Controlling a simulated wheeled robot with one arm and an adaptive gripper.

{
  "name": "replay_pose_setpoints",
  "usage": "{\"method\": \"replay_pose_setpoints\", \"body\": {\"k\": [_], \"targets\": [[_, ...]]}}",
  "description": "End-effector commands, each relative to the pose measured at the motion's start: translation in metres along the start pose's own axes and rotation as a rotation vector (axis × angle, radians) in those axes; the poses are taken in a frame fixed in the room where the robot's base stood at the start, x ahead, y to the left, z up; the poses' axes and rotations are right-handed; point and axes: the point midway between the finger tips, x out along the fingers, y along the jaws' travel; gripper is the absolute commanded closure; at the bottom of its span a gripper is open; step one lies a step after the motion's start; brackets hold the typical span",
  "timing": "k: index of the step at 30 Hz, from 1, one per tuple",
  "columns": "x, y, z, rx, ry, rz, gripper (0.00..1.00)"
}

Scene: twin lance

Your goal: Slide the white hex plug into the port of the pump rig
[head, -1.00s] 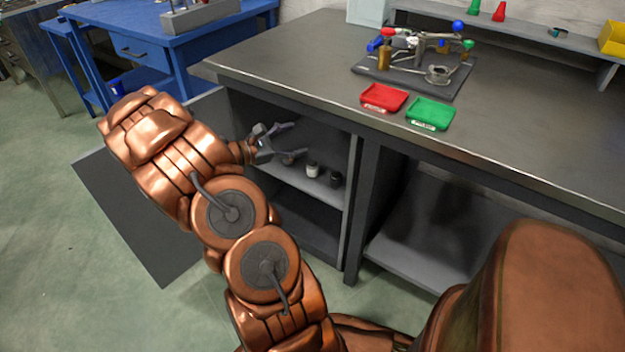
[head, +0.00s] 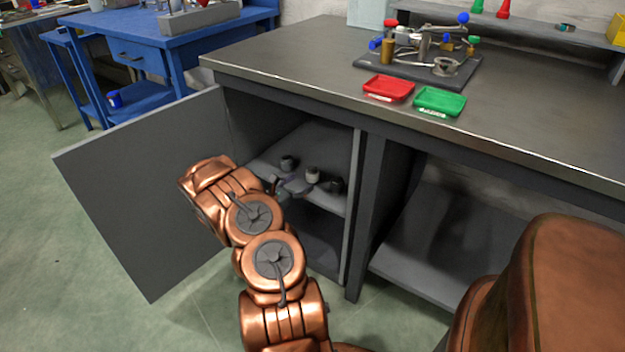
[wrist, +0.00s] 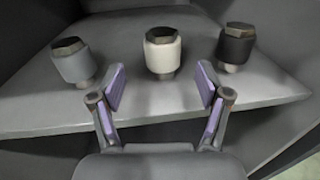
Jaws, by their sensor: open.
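The white hex plug (wrist: 162,52) stands upright on the cabinet shelf (wrist: 200,105), between a grey plug (wrist: 75,63) on its left and a black plug (wrist: 234,48) on its right. In the head view the white plug (head: 312,174) is in the open cabinet. My gripper (wrist: 160,88) is open and empty, its purple-padded fingers on either side of the line to the white plug, with the plug a little beyond the fingertips. The fingers also show partly in the head view (head: 290,187), blurred against the shelf. The pump rig (head: 420,58) stands on the bench top; I cannot make out its port.
The open cabinet door (head: 140,190) stands left of my arm, and a cabinet side wall (head: 354,190) is on the right. A red tray (head: 388,88) and a green tray (head: 439,102) lie before the rig. The bench top (head: 290,65) left of the rig is clear.

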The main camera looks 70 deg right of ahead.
Motion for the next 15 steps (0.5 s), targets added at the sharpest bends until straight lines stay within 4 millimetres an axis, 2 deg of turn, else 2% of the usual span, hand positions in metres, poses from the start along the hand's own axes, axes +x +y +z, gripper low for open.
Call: {"method": "replay_pose_setpoints", "body": {"k": [15], "targets": [[0.057,-0.005,0.003,-0.001,-0.001,-0.003,0.24]]}}
